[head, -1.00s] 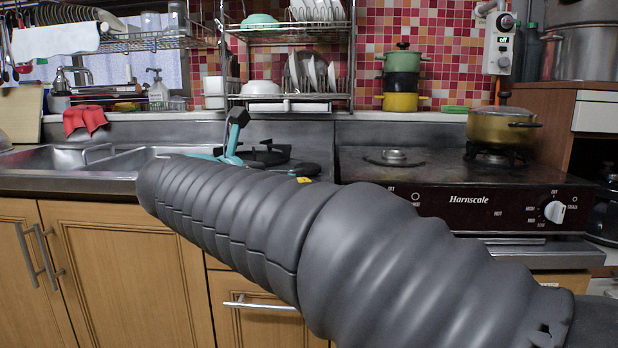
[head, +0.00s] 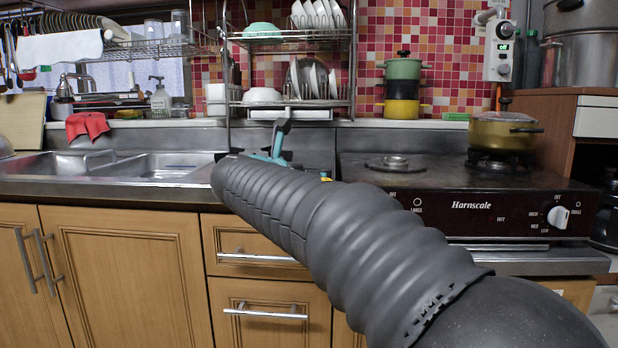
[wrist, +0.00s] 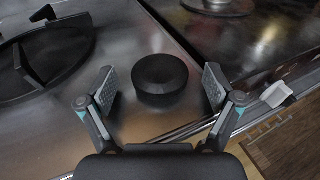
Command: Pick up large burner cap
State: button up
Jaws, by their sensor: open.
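The burner cap, a short black cylinder with a flat round top (wrist: 161,76), stands on the metal counter in the wrist view. My gripper (wrist: 160,88) is open, with one finger to the left of the cap and one to the right. Gaps show between the cap and both fingers, so it is not held. In the head view only a teal and dark part of my gripper (head: 279,140) shows beyond my arm, and the cap is hidden there.
A black pan support (wrist: 42,62) lies left of the cap. The stove (head: 470,208) is to the right, with a bare burner (wrist: 218,5) close by and a yellow pot (head: 503,132) on its far burner. The sink (head: 155,166) is to the left; a dish rack (head: 290,100) stands behind.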

jog(key=shift+x, duration=1)
jog(key=c, duration=1.3)
jog(key=shift+c, duration=0.2)
